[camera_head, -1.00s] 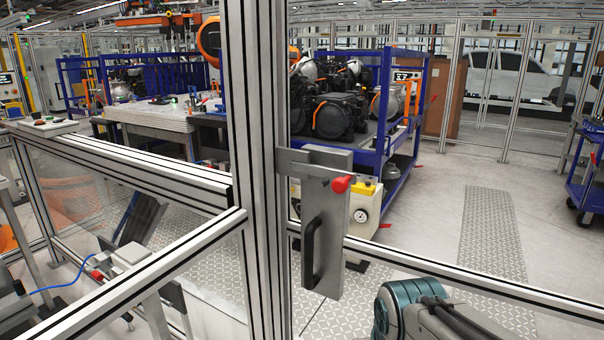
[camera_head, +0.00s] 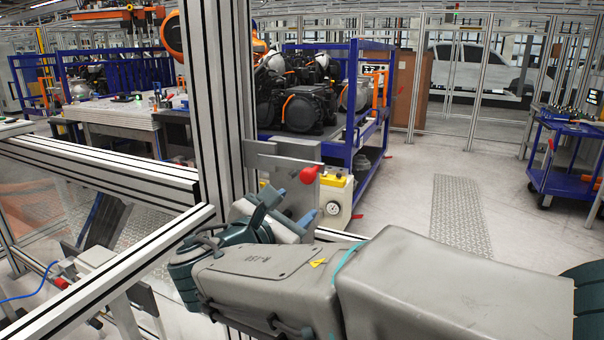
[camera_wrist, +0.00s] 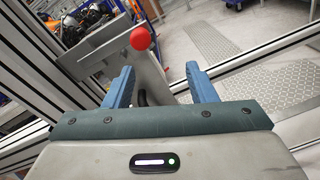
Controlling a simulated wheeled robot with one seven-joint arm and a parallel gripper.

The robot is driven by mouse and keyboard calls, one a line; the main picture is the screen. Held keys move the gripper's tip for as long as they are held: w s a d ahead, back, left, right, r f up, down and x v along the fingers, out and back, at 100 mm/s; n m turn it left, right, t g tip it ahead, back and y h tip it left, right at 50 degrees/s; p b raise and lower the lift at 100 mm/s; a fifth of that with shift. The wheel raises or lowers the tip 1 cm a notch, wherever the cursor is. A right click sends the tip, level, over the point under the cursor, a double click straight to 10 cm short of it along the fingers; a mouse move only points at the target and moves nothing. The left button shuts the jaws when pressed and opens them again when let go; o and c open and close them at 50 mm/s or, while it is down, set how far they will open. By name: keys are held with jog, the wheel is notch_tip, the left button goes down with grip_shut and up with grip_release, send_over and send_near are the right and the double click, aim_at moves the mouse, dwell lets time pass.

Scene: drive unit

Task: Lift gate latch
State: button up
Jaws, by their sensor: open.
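The gate latch is a flat grey bar (camera_head: 272,161) with a red ball knob (camera_head: 309,174) at its right end, mounted on a grey plate (camera_head: 290,183) beside the aluminium post. In the wrist view the knob (camera_wrist: 140,38) stands just above and between my fingertips, with the latch bar (camera_wrist: 97,52) slanting down to the left. My gripper (camera_head: 293,209) is just below the knob in the head view. In the wrist view my gripper (camera_wrist: 161,76) has its blue fingers apart, with nothing held between them. My gripper hides the plate's lower part in the head view.
A tall aluminium post (camera_head: 217,95) stands left of the latch, with fence rails (camera_head: 110,270) running left. A blue rack (camera_head: 352,95) with engine parts is behind, and a blue cart (camera_head: 565,150) is at right. Open floor (camera_head: 400,195) lies between.

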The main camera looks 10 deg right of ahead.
aim_at(306, 176)
jog(key=shift+n+t, duration=0.6)
jog(key=x, duration=0.4)
jog(key=a+r+p+x, duration=0.1)
jog(key=x, duration=0.4)
jog(key=w+p+x, duration=0.1)
jog(key=x, duration=0.3)
jog(key=shift+w+a+r, duration=0.15)
grip_shut()
jog(key=shift+r, duration=0.15)
